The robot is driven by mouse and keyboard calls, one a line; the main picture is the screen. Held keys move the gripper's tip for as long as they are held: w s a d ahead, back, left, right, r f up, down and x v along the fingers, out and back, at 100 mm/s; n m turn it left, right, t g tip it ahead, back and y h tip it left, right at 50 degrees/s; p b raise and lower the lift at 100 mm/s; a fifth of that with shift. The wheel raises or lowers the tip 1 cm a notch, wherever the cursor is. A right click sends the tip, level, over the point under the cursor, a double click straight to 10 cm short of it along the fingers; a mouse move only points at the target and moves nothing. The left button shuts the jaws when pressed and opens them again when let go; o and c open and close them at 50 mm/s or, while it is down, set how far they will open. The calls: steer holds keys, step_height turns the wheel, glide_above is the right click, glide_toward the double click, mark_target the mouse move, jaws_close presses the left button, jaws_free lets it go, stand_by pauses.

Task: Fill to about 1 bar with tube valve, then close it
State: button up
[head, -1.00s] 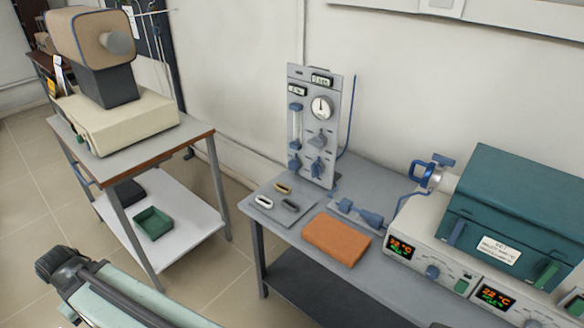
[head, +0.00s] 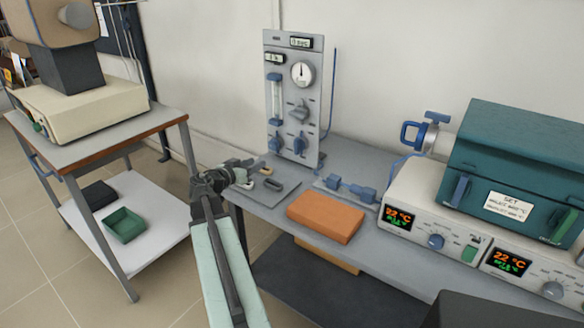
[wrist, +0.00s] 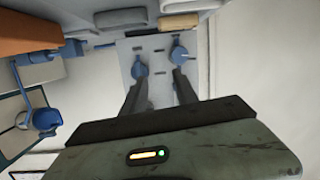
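The grey gas panel (head: 290,55) stands upright at the back of the bench. It has a round gauge (head: 302,72) whose needle points about straight up, small displays too small to read surely, a grey knob (head: 299,108), a left blue knob (head: 275,143) and a right blue knob (head: 300,145). I cannot tell which is the tube valve. My gripper (head: 246,172) is in front of the panel's lower left, over the bench edge. In the wrist view my gripper (wrist: 160,88) has its fingers apart and empty, facing the panel (wrist: 158,62), with blue knobs near both tips.
An orange block (head: 326,216) lies on the bench, with blue fittings (head: 350,189) behind it. Small pieces lie on a grey mat (head: 272,197) near my gripper. The teal furnace (head: 520,160) with a blue-handled valve (head: 425,132) stands at right. A side table (head: 100,135) is at left.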

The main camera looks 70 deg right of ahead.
steer(key=m+g+h+b, duration=0.1)
steer(key=m+h+b, duration=0.1)
glide_toward(295, 144)
steer(key=x, duration=0.8)
steer(key=shift+s+d+p, duration=0.15)
steer(key=shift+d+p, duration=0.1)
steer(key=shift+p, duration=0.1)
steer(key=shift+a, duration=0.1)
jaws_close()
